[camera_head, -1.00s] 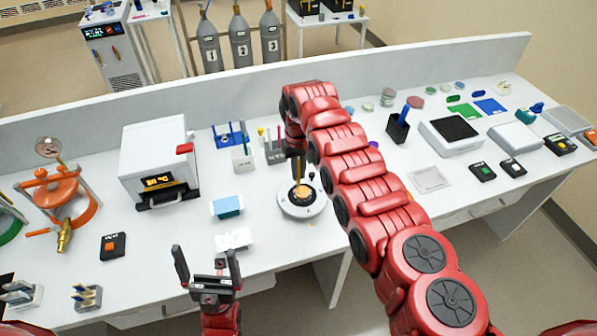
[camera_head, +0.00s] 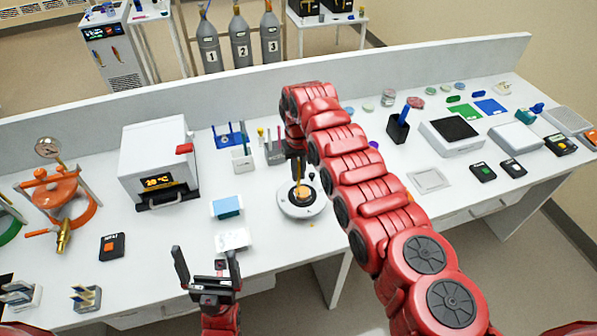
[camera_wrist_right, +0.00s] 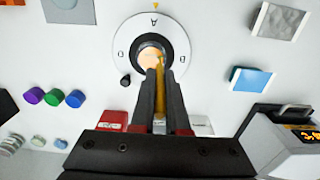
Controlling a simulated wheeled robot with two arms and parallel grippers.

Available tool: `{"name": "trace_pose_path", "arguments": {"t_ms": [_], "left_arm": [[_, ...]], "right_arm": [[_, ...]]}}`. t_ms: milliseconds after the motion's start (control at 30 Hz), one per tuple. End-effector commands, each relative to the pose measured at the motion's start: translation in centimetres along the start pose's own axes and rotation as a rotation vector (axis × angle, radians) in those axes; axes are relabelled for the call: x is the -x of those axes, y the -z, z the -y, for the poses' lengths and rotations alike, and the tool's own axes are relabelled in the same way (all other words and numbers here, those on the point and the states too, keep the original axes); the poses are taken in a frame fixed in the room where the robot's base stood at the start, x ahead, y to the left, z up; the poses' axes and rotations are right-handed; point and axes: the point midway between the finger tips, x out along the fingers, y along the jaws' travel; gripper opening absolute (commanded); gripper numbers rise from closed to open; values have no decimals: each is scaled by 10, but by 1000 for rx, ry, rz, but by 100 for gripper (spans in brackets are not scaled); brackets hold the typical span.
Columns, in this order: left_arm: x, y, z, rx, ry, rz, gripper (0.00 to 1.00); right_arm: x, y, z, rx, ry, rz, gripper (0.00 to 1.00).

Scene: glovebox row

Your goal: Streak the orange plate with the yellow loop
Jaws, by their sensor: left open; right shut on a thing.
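The orange plate (camera_head: 304,193) sits in the middle of a round white turntable (camera_head: 302,207) on the bench; it also shows in the right wrist view (camera_wrist_right: 150,58). My right gripper (camera_head: 296,153) is shut on the yellow loop (camera_wrist_right: 158,85), whose thin shaft points down at the plate. In the right wrist view the loop's lower end is over the plate's surface; I cannot tell whether it touches. My left gripper (camera_head: 208,270) is open and empty in front of the bench, left of the turntable. My right arm hides part of the bench behind the turntable.
A blue-topped box (camera_head: 227,207) and a small white tray (camera_head: 233,240) lie left of the turntable. A white oven (camera_head: 160,160) stands further left. A dark holder with a blue tool (camera_head: 398,128) and a flat white square (camera_head: 429,180) are to the right.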

Motion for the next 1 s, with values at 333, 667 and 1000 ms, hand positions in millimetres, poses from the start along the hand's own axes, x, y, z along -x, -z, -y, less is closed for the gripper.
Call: {"name": "trace_pose_path", "arguments": {"t_ms": [333,667,1000], "left_arm": [[2,0,0,0,0,0,100],[3,0,0,0,0,0,100],[6,-1,0,0,0,0,100]], "right_arm": [[-2,0,0,0,0,0,0],[-4,0,0,0,0,0,0],[-4,0,-3,0,0,-1,0]]}}
